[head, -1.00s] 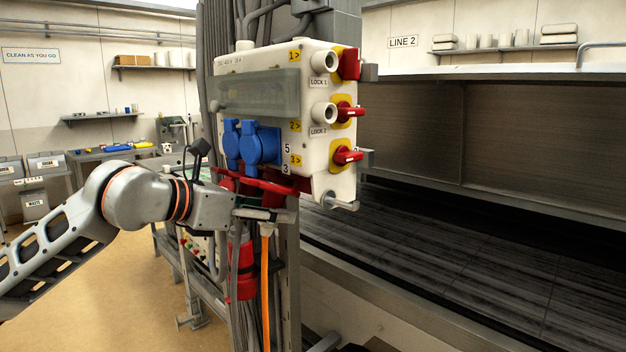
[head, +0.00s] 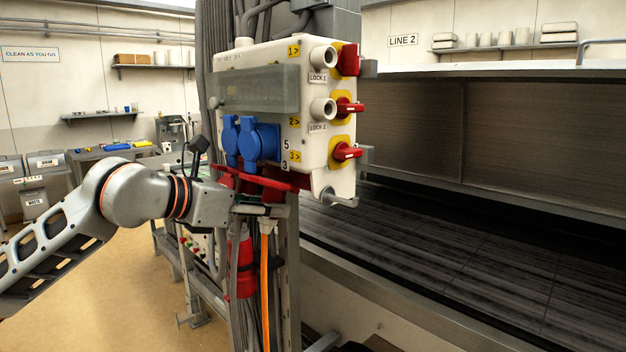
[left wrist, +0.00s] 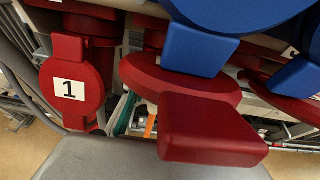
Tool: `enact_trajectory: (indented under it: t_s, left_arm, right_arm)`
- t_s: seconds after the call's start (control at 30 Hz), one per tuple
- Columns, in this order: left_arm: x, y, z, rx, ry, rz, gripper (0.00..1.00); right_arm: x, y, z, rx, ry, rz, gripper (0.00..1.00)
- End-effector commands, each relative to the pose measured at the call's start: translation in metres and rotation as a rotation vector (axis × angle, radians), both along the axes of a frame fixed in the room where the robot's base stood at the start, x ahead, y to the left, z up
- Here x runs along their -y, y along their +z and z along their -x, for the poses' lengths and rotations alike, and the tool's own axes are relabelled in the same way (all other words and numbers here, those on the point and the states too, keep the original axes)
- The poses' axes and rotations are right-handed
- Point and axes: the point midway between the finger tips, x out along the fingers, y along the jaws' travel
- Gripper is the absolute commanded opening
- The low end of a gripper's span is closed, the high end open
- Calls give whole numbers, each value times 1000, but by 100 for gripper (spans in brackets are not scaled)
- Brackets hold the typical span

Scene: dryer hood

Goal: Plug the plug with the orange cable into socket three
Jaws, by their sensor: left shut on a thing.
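In the head view my left gripper (head: 264,211) is shut just below the red sockets (head: 262,178) on the underside of the switch box. The orange cable (head: 264,290) hangs straight down from between its fingers. The plug body is mostly hidden by the fingers and red parts, so I cannot tell whether it touches a socket. A label "3" (head: 285,166) is at the box's lower right corner. The left wrist view shows a red socket marked 1 (left wrist: 72,85), a middle red socket with a projecting lid (left wrist: 208,130), and a bit of orange cable (left wrist: 150,126). My right gripper is out of view.
Two blue sockets (head: 258,143) jut out above the red ones. Red rotary switches (head: 347,152) line the box's right side. A metal post (head: 286,270) and grey cables stand behind my gripper. A dark conveyor (head: 460,250) is at right; the floor at left is open.

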Motion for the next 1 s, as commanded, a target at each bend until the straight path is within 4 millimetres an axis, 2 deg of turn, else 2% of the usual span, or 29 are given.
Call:
enact_trajectory:
  t_s: [0.1,1.0]
  left_arm:
    - [-1,-8,1,-6,-2,-4,0]
    - [-6,-29,7,-7,-1,-3,0]
  right_arm:
    - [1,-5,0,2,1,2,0]
    - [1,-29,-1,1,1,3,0]
